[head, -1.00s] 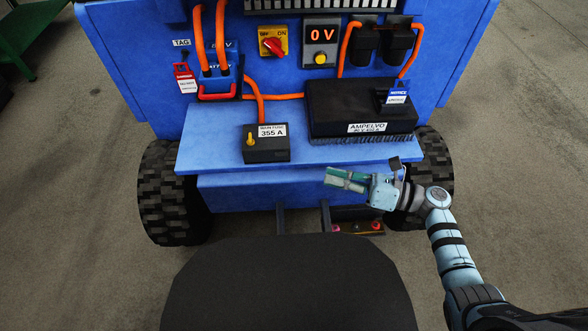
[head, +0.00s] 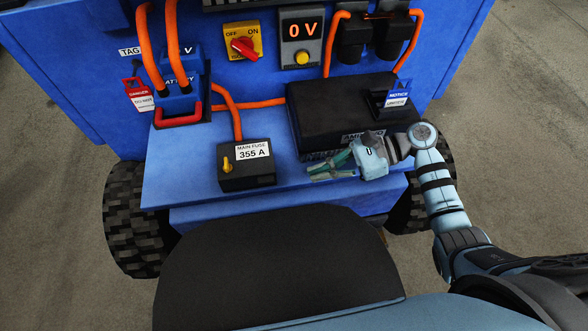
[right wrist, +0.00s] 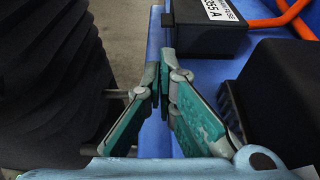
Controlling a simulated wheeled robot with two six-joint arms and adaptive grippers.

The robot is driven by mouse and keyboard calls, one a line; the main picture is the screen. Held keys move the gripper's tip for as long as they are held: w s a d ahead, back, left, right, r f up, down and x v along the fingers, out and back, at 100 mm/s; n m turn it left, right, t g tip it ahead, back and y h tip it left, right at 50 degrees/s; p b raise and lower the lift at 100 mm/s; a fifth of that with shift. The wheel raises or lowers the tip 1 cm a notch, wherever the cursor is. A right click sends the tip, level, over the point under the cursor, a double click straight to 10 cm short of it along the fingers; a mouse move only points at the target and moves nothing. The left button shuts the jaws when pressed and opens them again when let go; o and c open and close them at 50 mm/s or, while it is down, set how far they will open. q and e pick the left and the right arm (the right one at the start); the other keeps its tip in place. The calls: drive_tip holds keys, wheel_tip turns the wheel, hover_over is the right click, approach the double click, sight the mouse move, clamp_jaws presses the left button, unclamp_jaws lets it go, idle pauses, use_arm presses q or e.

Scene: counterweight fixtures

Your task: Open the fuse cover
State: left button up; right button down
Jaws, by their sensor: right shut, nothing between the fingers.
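The cover is down. An orange cable enters at its back. My right gripper (head: 309,172) is shut and empty over the front of the shelf, to the right of the fuse box and apart from it. In the right wrist view the fuse box (right wrist: 207,35) shows beyond the fingertips, cut by the top edge. My left gripper is out of view.
A large black controller box (head: 345,105) stands right behind my right gripper. The shelf (head: 195,185) is bare left of the fuse box.

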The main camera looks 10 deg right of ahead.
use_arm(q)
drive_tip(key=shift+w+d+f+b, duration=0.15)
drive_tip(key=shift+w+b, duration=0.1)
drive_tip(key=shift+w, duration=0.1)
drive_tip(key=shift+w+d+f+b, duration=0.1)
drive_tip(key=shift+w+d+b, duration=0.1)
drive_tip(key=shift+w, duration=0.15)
use_arm(e)
drive_tip(key=x, duration=0.9)
drive_tip(key=shift+s+a, duration=0.1)
drive_tip(key=shift+a, duration=0.15)
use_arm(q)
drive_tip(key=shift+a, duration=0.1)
use_arm(e)
drive_tip(key=shift+d, duration=0.1)
